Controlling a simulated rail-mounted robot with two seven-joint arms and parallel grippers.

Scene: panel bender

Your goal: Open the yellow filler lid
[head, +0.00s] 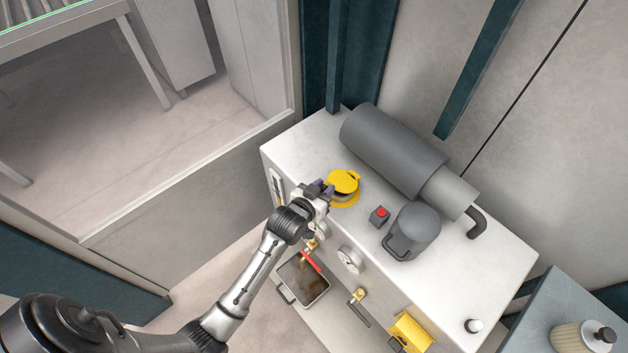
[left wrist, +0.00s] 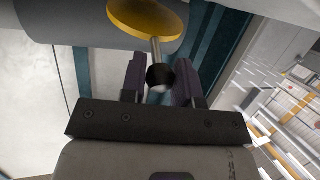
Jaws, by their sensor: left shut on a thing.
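The yellow filler lid (head: 343,180) is on the near left part of the white cabinet top. A yellow ring (head: 346,203) shows below it, and the lid looks raised from that ring on its near side; how far is hard to tell. My left gripper (head: 326,190) is at the lid's left edge. In the left wrist view the yellow disc (left wrist: 148,18) has a metal rod ending in a black knob (left wrist: 160,77). The left gripper's fingers (left wrist: 160,84) are shut on this knob. My right gripper is not in view.
A large grey cylinder (head: 395,150) lies behind the lid. A red button box (head: 379,215) and a grey motor-like unit (head: 415,228) stand to its right. A gauge (head: 349,260), a red-handled valve (head: 311,261) and a tray of brown liquid (head: 304,284) are at the cabinet's front.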

